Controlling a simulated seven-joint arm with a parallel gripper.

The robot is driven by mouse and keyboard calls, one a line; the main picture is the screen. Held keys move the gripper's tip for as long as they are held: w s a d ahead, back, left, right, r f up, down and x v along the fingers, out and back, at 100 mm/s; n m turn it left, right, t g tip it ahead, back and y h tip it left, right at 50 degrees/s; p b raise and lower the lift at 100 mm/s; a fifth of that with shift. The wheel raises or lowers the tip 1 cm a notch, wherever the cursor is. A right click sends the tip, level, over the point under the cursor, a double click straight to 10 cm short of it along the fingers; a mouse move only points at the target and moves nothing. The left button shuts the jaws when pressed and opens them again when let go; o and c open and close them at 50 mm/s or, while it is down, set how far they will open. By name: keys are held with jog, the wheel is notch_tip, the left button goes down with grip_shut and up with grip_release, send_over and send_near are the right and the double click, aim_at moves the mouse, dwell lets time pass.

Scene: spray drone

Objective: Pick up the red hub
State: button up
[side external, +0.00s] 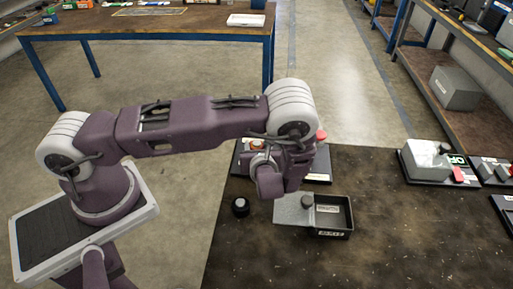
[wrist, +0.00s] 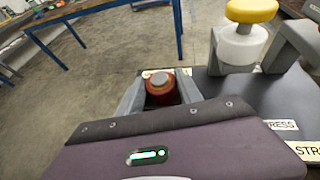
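The red hub (wrist: 161,90) shows in the wrist view as a short dark-red cylinder with a grey knob on top. It stands on a dark board with a pale label behind it. My gripper (wrist: 160,92) has its two grey fingers apart, one on each side of the hub, and it looks open. My gripper's body hides the lower part of the hub, so I cannot tell whether the fingers touch it. In the side view my gripper (side external: 268,182) is over the board at the table's far left edge, and a small reddish part (side external: 257,146) shows behind my wrist.
A white cylinder with a yellow top (wrist: 242,32) stands in a grey bracket right of the hub. In the side view, a grey tray (side external: 333,213) and a black knob (side external: 240,207) lie nearer. More boards (side external: 437,162) stand at right. The table's front is clear.

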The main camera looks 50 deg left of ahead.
grip_shut()
jog(key=shift+r, duration=0.1)
jog(key=d+r+m+t+h, duration=0.2)
jog(key=r+m+h, duration=0.1)
jog(key=r, duration=1)
jog(key=d+r+m+t+h, duration=0.2)
jog(key=r+m+t+h, duration=0.1)
jog(key=r, duration=1)
jog(key=shift+s+d+m+t+h, duration=0.3)
jog(key=shift+m+h, duration=0.5)
jog(key=shift+m, duration=0.3)
